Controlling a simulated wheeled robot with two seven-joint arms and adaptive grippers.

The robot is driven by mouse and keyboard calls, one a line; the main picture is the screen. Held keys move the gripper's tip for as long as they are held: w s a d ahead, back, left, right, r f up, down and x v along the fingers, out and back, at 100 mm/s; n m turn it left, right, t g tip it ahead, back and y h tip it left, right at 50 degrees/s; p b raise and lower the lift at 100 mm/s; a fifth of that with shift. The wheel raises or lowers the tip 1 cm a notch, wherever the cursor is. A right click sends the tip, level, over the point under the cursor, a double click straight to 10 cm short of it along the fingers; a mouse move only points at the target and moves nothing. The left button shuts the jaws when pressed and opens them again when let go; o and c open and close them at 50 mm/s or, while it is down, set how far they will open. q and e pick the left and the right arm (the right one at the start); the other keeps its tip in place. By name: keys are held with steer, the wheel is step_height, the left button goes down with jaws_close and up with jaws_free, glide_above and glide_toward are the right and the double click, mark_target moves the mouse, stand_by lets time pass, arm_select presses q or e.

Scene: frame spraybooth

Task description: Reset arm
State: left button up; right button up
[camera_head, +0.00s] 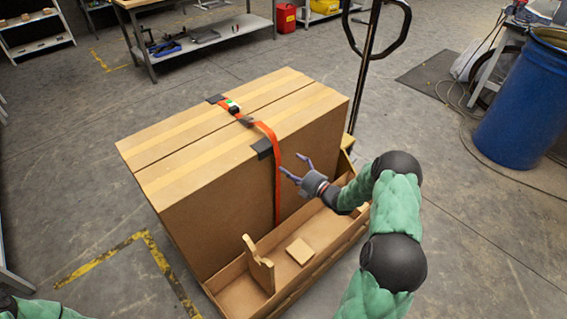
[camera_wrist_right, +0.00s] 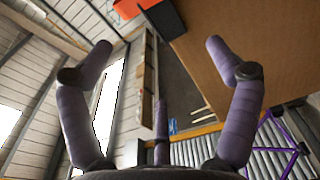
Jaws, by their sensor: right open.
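My right arm (camera_head: 396,205) in its green sleeve reaches in from the lower right of the head view. My right gripper (camera_head: 296,167) is open and empty in front of the near face of a large cardboard box (camera_head: 215,205), just right of the orange strap (camera_head: 275,165). In the right wrist view the purple fingers of this gripper (camera_wrist_right: 158,48) are spread with nothing between them. Whether a finger touches the box is hard to tell. Only a piece of my left arm (camera_head: 38,309) shows at the bottom left corner; its gripper is out of view.
The box stands in a wooden tray (camera_head: 330,235) with a notched wooden piece (camera_head: 258,265) and a small square block (camera_head: 300,251). A black handle (camera_head: 366,75) rises behind. A blue barrel (camera_head: 520,105) stands right, a workbench (camera_head: 205,40) at the back. Floor is clear left.

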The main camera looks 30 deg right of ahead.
steer(key=shift+s+d, duration=0.1)
steer(key=shift+s, duration=0.35)
steer(key=s+a+f+m+g+p, duration=0.2)
steer(key=a+f+m+g, duration=0.2)
steer(key=a+f+m, duration=0.45)
steer(key=s+a+f+m+g+p, duration=0.15)
steer(key=a+f+m+g, duration=0.3)
steer(key=a, duration=0.65)
steer(key=s+a+f+m+g, duration=0.1)
steer(key=s+a+m+g, duration=0.2)
steer(key=s+a, duration=0.2)
steer(key=s+a+f+m+g+p, duration=0.1)
steer(key=s+a, duration=0.4)
steer(key=s, duration=0.6)
steer(key=s+a+f+m+g, duration=0.1)
steer(key=s+a+m+g, duration=0.3)
steer(key=s, duration=0.4)
steer(key=shift+a+f+m+g+p, duration=0.4)
steer(key=shift+a+m, duration=0.3)
steer(key=shift+m, duration=0.2)
steer(key=shift+r, duration=0.1)
